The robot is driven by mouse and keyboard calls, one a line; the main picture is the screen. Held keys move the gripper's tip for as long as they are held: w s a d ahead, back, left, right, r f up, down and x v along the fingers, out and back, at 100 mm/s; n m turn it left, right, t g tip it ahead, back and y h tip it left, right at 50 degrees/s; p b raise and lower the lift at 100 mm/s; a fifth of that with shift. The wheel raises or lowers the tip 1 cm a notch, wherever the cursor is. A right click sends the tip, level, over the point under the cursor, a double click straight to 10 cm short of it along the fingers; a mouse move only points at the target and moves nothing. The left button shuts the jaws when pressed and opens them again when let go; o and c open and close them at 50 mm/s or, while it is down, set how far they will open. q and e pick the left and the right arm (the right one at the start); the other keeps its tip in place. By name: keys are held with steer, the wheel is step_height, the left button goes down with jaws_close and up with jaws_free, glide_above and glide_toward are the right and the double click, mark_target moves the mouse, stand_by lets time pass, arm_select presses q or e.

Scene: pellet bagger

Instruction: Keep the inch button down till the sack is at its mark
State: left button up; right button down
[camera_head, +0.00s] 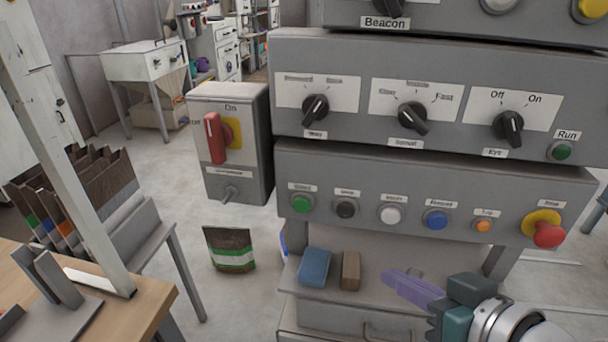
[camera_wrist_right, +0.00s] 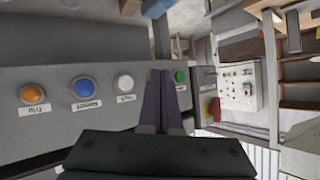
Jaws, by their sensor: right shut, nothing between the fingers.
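A row of buttons sits on the lower grey control box (camera_head: 330,170). The white button (camera_head: 390,215) has a small label that may read "Inch"; it also shows in the wrist view (camera_wrist_right: 124,83). My right gripper (camera_head: 388,277) is shut and empty, its purple fingers below the button row and apart from the white button in the head view. In the wrist view its fingertips (camera_wrist_right: 160,72) overlap the panel between the white and green buttons, hiding the part behind them. A brown sack (camera_head: 230,250) with a green and white band stands on the floor. I cannot identify its mark. My left gripper is out of view.
Beside the white button are a black button (camera_head: 346,209), a blue button (camera_head: 436,219), an orange button (camera_head: 484,225) and a red mushroom button (camera_head: 547,232). A blue block (camera_head: 314,267) and a brown block (camera_head: 350,271) lie on the ledge below. A wooden table (camera_head: 150,300) stands left.

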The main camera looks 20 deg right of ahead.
mark_target(391, 216)
steer(key=shift+w, duration=0.1)
steer(key=w+d+b, duration=0.1)
steer(key=w, duration=0.1)
steer(key=w+d+b, duration=0.2)
steer(key=w, duration=0.1)
steer(key=w+d+b, duration=0.1)
steer(key=w, duration=0.1)
steer(key=shift+w+d, duration=0.15)
steer(key=shift+d, duration=0.15)
stand_by(0.9)
stand_by(0.8)
steer(key=shift+b, duration=0.3)
steer(key=shift+w+d, duration=0.2)
steer(key=shift+w, duration=0.15)
